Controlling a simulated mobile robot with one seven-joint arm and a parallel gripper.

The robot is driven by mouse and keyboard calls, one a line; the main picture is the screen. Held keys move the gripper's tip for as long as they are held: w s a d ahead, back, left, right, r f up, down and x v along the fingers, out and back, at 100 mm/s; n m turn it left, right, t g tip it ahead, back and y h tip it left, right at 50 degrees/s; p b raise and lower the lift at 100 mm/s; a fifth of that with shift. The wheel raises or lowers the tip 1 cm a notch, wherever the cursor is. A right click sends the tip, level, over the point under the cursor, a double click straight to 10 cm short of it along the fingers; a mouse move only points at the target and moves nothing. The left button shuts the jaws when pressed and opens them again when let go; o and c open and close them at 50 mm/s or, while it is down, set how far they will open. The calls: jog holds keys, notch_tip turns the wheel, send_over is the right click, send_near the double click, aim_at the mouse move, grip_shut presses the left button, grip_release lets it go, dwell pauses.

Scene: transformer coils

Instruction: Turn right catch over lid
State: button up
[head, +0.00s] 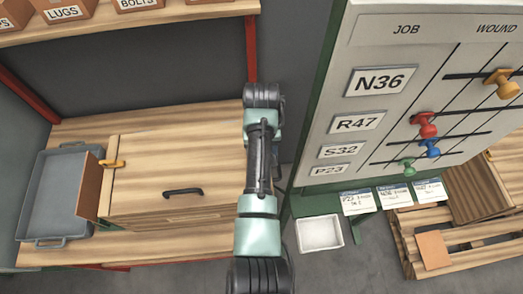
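A wooden chest with a flat lid (178,168) stands on the wooden bench. The lid is down and has a dark bar handle (183,192) near its front edge. A yellow catch (113,163) sits at the lid's left edge, its arm reaching onto the lid top. The lid's right edge runs behind my arm, and no catch shows there. My arm reaches up the picture from the bottom, past the chest's right end. My gripper is not visible, so its place relative to the right catch cannot be seen.
A grey tray (28,205) and a brown board (89,187) are left of the chest. A job board (345,150) with coloured pegs stands close on the right. A white bin (320,234) and pallet (465,237) are low right. Shelf boxes (65,12) are above.

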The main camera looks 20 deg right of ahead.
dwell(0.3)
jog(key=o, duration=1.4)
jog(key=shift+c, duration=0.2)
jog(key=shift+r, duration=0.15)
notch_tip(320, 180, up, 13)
jog(key=p, duration=0.2)
jog(key=shift+p, duration=0.4)
